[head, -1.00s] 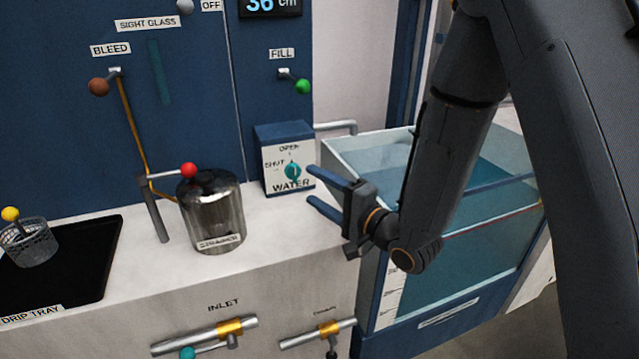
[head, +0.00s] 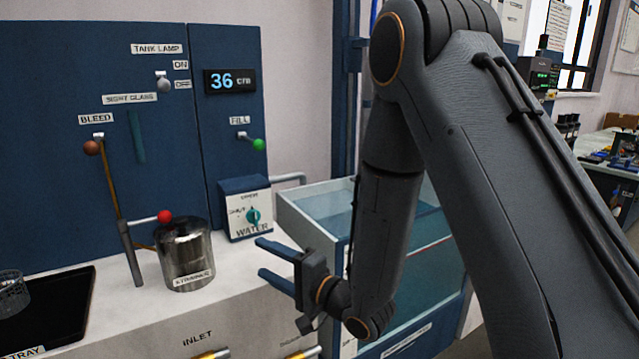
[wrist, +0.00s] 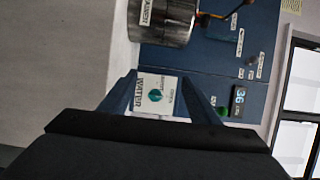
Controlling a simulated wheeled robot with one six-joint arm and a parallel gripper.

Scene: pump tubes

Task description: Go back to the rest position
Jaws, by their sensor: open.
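My gripper (head: 268,261) is open and empty in the head view, its two blue fingers pointing left over the counter's right end. It is in front of and below the water valve box (head: 244,209), which has a teal knob, and to the right of the metal strainer pot (head: 186,256). In the wrist view the open fingers (wrist: 163,96) frame the water box (wrist: 160,97), with a gap between fingers and box that I cannot measure. My arm reaches down from the upper right and hides part of the glass tank (head: 321,238).
The blue panel (head: 60,150) carries a bleed lever, a fill lever, a tank lamp switch and a display (head: 231,81) reading 36 cm. A black drip tray (head: 60,310) with a mesh basket (head: 10,292) lies at the left. A workbench (head: 603,150) stands far right.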

